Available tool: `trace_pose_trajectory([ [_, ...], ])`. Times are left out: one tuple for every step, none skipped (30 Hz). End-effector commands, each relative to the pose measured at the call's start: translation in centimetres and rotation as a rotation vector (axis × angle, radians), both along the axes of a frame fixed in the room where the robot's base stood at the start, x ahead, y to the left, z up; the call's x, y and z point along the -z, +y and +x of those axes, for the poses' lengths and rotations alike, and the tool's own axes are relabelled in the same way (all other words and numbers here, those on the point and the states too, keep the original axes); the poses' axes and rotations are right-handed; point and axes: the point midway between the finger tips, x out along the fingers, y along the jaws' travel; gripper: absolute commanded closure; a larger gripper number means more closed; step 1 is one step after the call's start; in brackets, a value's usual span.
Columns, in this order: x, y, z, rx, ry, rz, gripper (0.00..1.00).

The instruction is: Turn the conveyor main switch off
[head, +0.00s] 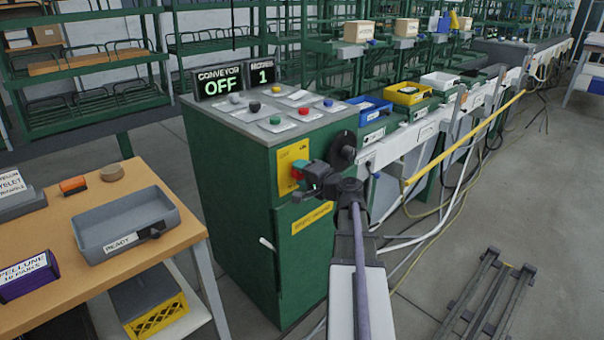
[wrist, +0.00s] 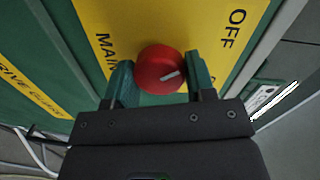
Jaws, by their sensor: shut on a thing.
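The conveyor main switch is a red round knob (wrist: 160,69) with a pale pointer mark, on a yellow plate (wrist: 205,22) lettered "OFF" and "MAIN". In the wrist view my gripper (wrist: 160,78) has its two green fingers on either side of the knob, shut on it. The pale mark points to the right and slightly up in that view. In the head view my gripper (head: 301,172) is at the yellow plate (head: 291,156) on the green cabinet, and it hides most of the knob. The display (head: 219,83) on the cabinet reads "CONVEYOR OFF".
The green cabinet (head: 236,190) carries several coloured buttons on top and a black rotary handle (head: 343,149) on its right side. A second display (head: 262,73) reads 1. A table with a grey tray (head: 126,226) marked "READY" stands at left. Open floor lies at right.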

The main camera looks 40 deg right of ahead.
Motion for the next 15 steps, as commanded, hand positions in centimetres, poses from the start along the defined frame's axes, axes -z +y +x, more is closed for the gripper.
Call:
trace_pose_trajectory([
  [0.05, 0.06, -0.06, -0.001, 0.001, -0.014, 0.73],
  [0.05, 0.06, -0.06, -0.001, 0.000, -0.022, 0.73],
  [0.05, 0.05, -0.06, 0.000, 0.000, -0.032, 0.73],
  [0.05, 0.05, -0.05, 0.000, -0.001, -0.037, 0.73],
  [0.05, 0.05, -0.06, 0.000, -0.001, -0.042, 0.73],
  [0.05, 0.05, -0.05, 0.000, -0.002, -0.047, 0.73],
  [0.05, 0.05, -0.06, 0.000, -0.001, -0.050, 0.73],
  [0.05, 0.05, -0.05, 0.000, -0.001, -0.053, 0.73],
  [0.06, 0.05, -0.05, 0.000, -0.001, -0.055, 0.73],
  [0.06, 0.05, -0.05, 0.000, -0.001, -0.056, 0.73],
  [0.05, 0.04, -0.05, -0.001, -0.001, -0.057, 0.73],
  [0.05, 0.04, -0.05, -0.001, -0.001, -0.057, 0.73],
  [0.05, 0.04, -0.05, -0.001, -0.001, -0.057, 0.73],
  [0.06, 0.05, -0.05, -0.001, -0.001, -0.057, 0.73],
  [0.06, 0.05, -0.05, -0.001, -0.001, -0.057, 0.73],
])
